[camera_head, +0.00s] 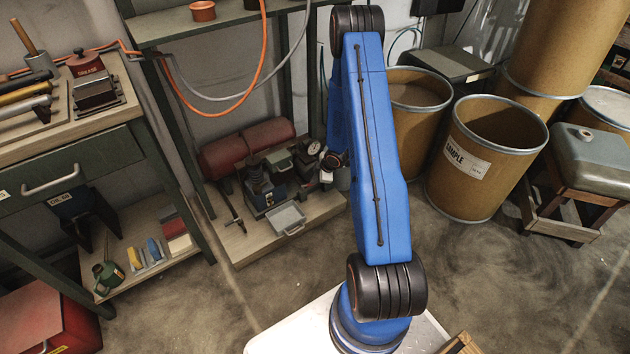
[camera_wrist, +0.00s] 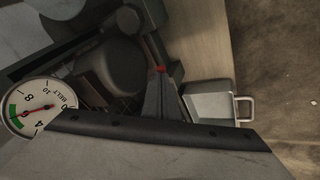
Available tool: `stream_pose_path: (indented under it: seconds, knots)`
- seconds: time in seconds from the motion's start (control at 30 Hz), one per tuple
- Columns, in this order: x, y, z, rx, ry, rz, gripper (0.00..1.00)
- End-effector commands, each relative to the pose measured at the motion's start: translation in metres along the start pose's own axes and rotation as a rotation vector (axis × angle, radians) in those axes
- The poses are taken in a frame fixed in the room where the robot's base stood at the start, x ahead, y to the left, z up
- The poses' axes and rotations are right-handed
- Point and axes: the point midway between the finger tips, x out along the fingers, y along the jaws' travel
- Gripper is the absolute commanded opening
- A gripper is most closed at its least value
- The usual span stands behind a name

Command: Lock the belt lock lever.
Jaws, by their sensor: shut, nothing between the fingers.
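The belt machine (camera_head: 268,190) sits on the low shelf, left of my blue arm in the head view. Its round dial marked BELT (camera_wrist: 38,106) is at the left of the wrist view. My gripper (camera_wrist: 161,76) is shut and empty, its dark tapered fingers pointing up in the wrist view over the machine. A small red piece (camera_wrist: 160,68) on a dark bar shows right at the fingertips. I cannot tell whether it is the lock lever or whether the fingers touch it. In the head view my arm hides most of the gripper.
A grey tray with a handle (camera_wrist: 208,102) lies right of the fingers; it also shows in the head view (camera_head: 287,218). Red cylinders (camera_head: 245,146) lie behind the machine. A cable and an orange hose (camera_head: 262,50) hang above. Brown drums (camera_head: 485,158) stand at right.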

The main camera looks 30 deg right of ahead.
Motion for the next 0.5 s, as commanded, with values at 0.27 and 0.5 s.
stream_pose_path:
  seconds: [0.27, 0.5]
  knots:
    - [0.0005, -0.0005, -0.0005, 0.0, 0.0, -0.001, 0.0]
    - [0.0029, -0.0018, -0.0082, -0.001, 0.0, -0.001, 0.0]
